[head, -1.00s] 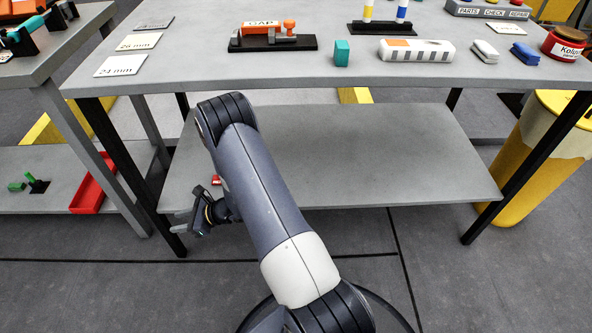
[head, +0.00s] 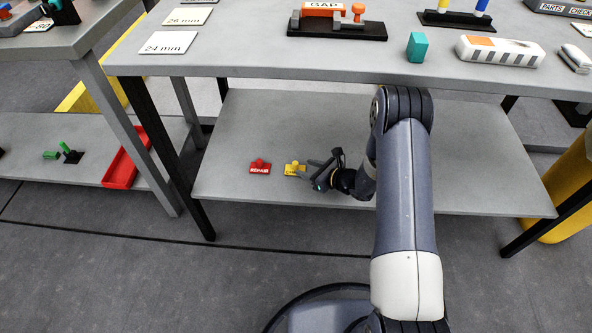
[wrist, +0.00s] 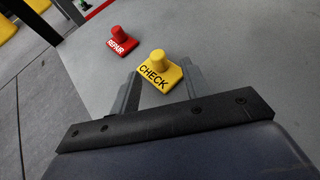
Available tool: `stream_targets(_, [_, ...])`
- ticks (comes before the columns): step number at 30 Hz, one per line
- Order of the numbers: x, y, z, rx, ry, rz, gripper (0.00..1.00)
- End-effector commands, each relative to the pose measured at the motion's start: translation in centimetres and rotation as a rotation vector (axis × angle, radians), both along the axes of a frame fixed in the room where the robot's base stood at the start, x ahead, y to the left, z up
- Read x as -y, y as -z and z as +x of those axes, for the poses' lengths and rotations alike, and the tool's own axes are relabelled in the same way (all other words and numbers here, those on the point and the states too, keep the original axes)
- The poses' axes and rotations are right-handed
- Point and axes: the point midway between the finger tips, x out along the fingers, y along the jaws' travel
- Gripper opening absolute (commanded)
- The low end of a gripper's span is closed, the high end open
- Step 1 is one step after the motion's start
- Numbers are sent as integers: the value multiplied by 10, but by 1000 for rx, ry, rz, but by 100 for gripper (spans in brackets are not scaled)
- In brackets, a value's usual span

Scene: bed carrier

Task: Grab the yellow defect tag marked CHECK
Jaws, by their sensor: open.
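The yellow tag marked CHECK (wrist: 160,78) lies on the lower shelf (head: 255,125), with a round knob on top. In the head view the yellow tag (head: 295,168) is just left of my gripper (head: 309,170). In the wrist view my gripper (wrist: 160,92) is open, with one finger on each side of the tag's near part. I cannot tell whether the fingers touch it.
A red tag marked REPAIR (head: 260,168) lies left of the yellow one; it also shows in the wrist view (wrist: 121,42). The table top (head: 250,62) hangs above the shelf, with a dark leg (head: 165,150) at left. A red tray (head: 127,160) is further left.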

Motion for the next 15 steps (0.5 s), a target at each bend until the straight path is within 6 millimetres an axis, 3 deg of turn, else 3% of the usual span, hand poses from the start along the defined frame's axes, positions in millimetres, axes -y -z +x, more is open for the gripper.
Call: stream_targets(15, [-44, 18, 32, 1, -1, 0, 44])
